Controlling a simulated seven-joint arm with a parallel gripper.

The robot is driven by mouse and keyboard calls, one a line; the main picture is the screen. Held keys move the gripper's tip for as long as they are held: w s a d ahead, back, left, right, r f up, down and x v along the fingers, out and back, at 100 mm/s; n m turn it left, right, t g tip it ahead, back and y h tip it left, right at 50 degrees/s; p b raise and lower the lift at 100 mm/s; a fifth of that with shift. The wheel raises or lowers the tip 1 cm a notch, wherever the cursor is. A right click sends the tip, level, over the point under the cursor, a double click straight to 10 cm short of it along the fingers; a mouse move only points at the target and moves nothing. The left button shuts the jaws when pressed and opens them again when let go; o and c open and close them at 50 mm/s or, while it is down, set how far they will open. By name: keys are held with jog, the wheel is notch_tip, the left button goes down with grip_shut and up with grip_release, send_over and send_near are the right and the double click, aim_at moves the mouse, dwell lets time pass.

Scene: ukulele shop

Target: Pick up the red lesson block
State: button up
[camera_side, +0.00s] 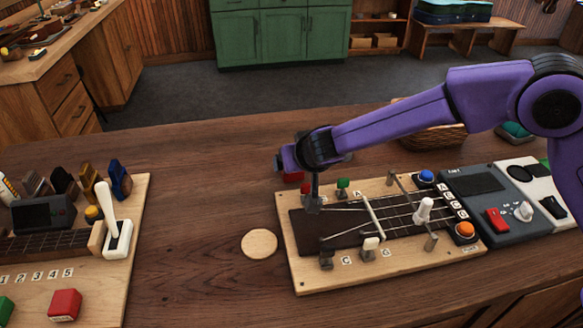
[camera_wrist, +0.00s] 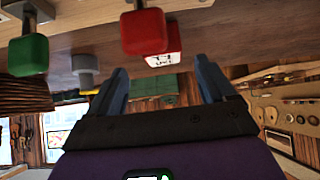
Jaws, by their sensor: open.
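A red block with a white labelled face (camera_wrist: 163,58) shows upside down in the wrist view, ahead of and between the fingertips of my gripper (camera_wrist: 160,68). A red peg head (camera_wrist: 143,30) partly covers it. Another red block-like piece with a label (camera_side: 65,304) sits on the left board. Contact between gripper and block cannot be told.
The ukulele board (camera_side: 300,283) has upright pegs, including a green-topped one (camera_side: 343,185), close to my gripper. A wooden disc (camera_side: 259,244) lies left of it. A basket (camera_side: 440,137) and control boxes (camera_side: 475,184) stand right. The table left of the gripper is clear.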

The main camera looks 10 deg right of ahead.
jog(key=shift+a+r+x, duration=0.1)
jog(key=shift+x, duration=1.4)
jog(key=shift+a+r+x, duration=0.1)
jog(key=shift+x, duration=1.4)
jog(key=shift+w, duration=0.2)
jog(key=c, duration=1.1)
